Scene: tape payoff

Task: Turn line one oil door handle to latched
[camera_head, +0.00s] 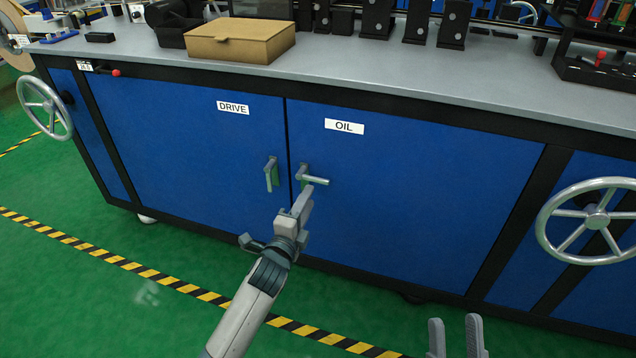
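The door labelled OIL (400,180) is blue and looks closed, flush with the cabinet front. Its metal lever handle (314,179) sits by the door's left edge and points right, nearly level. A small green patch shows behind it. My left gripper (302,197) is just below the handle, its fingertips pointing up close to the lever. I cannot tell whether they touch it, and the side-on angle hides the gap between the fingers. My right gripper (455,338) is open and empty at the bottom edge, far from the handle.
The DRIVE door (190,140) at left has its own handle (271,174), hanging down. Handwheels stick out at the left (45,107) and right (594,220). A cardboard box (228,42) and dark parts stand on the grey worktop (400,65). The green floor in front is clear.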

